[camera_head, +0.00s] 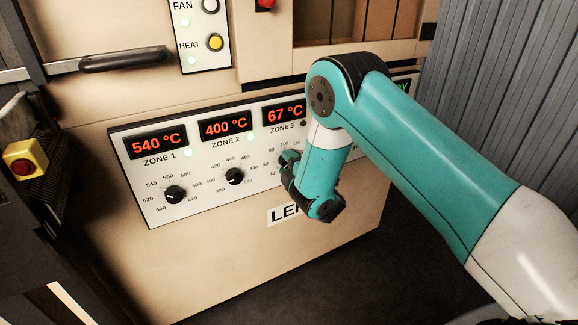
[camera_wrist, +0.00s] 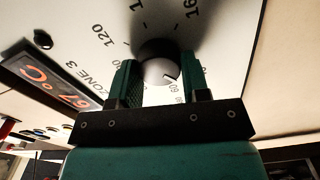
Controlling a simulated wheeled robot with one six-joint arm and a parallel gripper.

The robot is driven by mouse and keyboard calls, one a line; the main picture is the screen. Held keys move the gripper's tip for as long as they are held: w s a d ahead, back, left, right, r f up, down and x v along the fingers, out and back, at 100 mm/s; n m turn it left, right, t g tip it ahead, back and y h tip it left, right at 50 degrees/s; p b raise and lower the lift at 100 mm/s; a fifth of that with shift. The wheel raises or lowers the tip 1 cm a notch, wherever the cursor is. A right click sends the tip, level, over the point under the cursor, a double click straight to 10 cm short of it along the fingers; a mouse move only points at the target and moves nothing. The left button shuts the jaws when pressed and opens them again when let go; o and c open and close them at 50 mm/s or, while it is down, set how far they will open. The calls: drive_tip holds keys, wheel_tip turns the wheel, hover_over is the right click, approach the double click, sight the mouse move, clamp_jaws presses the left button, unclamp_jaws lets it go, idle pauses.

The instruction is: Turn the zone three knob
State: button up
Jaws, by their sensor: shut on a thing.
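The zone three knob (camera_wrist: 158,66) is a dark round dial on the white panel, seen in the wrist view. Its white pointer mark faces the printed number that looks like 60. My gripper (camera_wrist: 160,72) has one green finger on each side of the knob and is shut on it. In the head view my gripper (camera_head: 290,163) is at the zone three dial and hides the knob. The zone 3 display (camera_head: 285,112) reads 67 °C; it also shows in the wrist view (camera_wrist: 52,88).
The zone 1 knob (camera_head: 175,194) and zone 2 knob (camera_head: 234,176) sit to the left on the same panel. Their displays read 540 °C and 400 °C. A fan and heat switch plate (camera_head: 203,35) and a black handle (camera_head: 137,60) are above. A grey corrugated wall (camera_head: 500,80) stands at right.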

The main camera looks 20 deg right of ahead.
drive_tip(key=shift+f+n, duration=0.1)
drive_tip(key=shift+n, duration=0.7)
drive_tip(key=o, duration=0.9)
